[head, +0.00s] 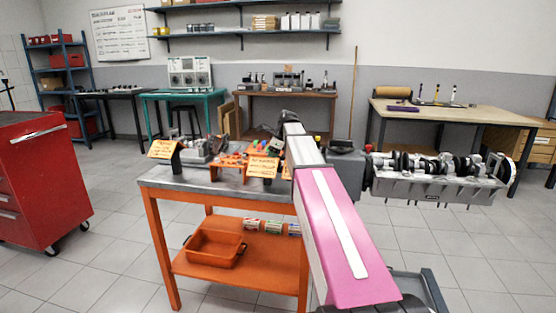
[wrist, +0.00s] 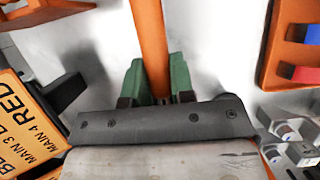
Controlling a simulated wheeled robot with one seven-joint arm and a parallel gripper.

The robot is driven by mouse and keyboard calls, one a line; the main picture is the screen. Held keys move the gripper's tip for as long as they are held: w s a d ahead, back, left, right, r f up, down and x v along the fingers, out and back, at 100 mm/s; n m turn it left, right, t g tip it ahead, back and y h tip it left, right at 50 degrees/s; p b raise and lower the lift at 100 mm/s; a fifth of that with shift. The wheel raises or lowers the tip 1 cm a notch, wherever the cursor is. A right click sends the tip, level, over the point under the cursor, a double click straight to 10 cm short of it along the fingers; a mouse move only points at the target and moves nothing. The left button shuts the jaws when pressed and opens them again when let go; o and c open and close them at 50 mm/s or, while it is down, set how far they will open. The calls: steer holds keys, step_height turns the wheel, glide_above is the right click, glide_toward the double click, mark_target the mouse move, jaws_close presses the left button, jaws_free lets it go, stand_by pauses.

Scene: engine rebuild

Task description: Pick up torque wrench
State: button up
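In the wrist view, my gripper (wrist: 158,82) has two green-padded fingers standing a little apart. A long orange bar (wrist: 150,35) runs from the top edge down between them; it may be the torque wrench's handle, but its head and ends are out of sight. The frames do not show whether the fingers press on the bar or only straddle it. In the head view, my arm reaches over the grey-topped orange workbench (head: 215,183) and hides my gripper. No torque wrench can be made out there.
An orange sign (wrist: 22,115) stands close at the wrist view's left, an orange tray (wrist: 270,70) with blue and red pieces at its right, metal parts (wrist: 290,140) below that. An engine block with a crankshaft (head: 430,185) stands right of my arm. A red cabinet (head: 40,180) stands left.

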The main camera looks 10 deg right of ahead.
jaws_close()
steer(key=shift+r, duration=0.15)
steer(key=shift+r, duration=0.35)
step_height(320, 180, up, 2)
steer(key=shift+r, duration=0.25)
steer(key=s+a+r, duration=0.7)
steer(key=s, duration=0.2)
steer(key=shift+a+r, duration=0.15)
steer(key=shift+r, duration=0.15)
steer(key=shift+s, duration=0.1)
